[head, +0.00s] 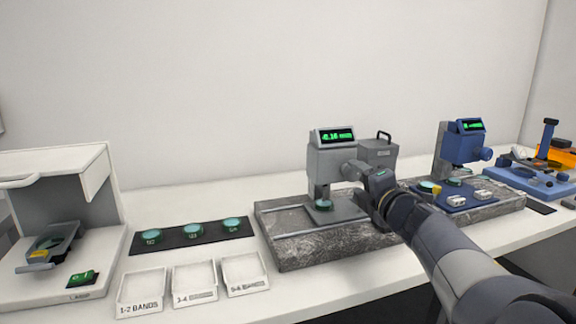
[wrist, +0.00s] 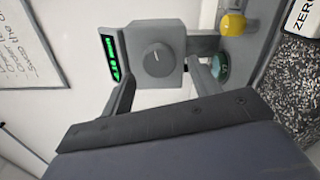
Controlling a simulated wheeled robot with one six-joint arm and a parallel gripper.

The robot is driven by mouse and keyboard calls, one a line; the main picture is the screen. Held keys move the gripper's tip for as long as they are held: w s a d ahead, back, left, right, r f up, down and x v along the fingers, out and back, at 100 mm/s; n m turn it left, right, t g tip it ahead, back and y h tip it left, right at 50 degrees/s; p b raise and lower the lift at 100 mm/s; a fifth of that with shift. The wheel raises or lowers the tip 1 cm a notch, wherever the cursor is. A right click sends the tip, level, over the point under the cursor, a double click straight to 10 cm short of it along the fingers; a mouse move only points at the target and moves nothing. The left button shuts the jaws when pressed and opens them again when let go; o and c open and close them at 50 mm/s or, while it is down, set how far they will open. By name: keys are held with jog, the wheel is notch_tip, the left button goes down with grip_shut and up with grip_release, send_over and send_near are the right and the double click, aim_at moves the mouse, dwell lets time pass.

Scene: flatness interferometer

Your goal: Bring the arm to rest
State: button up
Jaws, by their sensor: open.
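My arm reaches in from the lower right in the head view, and my gripper (head: 352,188) is in front of the grey gauge (head: 330,160) with a green display. In the wrist view my gripper (wrist: 160,72) is open, its two fingers spread with nothing held between them. The gauge's round dial (wrist: 156,60) shows beyond the gap between the fingers. A teal disc (head: 323,204) sits under the gauge on the stone slab (head: 305,248); a teal disc also shows by the right finger in the wrist view (wrist: 220,67).
Three teal discs on a dark mat (head: 171,238) and three labelled trays (head: 193,283) stand left of the slab. A white cabinet (head: 90,170) is far left. A blue gauge (head: 461,146) stands on the slab's right. A yellow knob (wrist: 232,23) is close to my gripper.

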aim_at(354, 173)
jog(key=x, duration=0.4)
jog(key=shift+w+a+r, duration=0.1)
jog(key=shift+w+a, duration=0.05)
jog(key=shift+w, duration=0.15)
jog(key=m+p, duration=0.2)
jog(key=shift+s+r+m, duration=0.15)
jog(key=shift+r+m, duration=0.05)
jog(key=shift+m, duration=0.2)
jog(key=m+p, duration=0.2)
jog(key=m, duration=0.1)
jog(key=shift+m, duration=0.3)
jog(key=m+p, duration=0.4)
jog(key=shift+r+m, duration=0.15)
jog(key=shift+m, duration=0.25)
jog(key=m+p, duration=0.6)
jog(key=shift+d+m, duration=0.2)
jog(key=shift+m, duration=0.1)
jog(key=shift+m+p, duration=1.3)
jog(key=shift+m, duration=0.2)
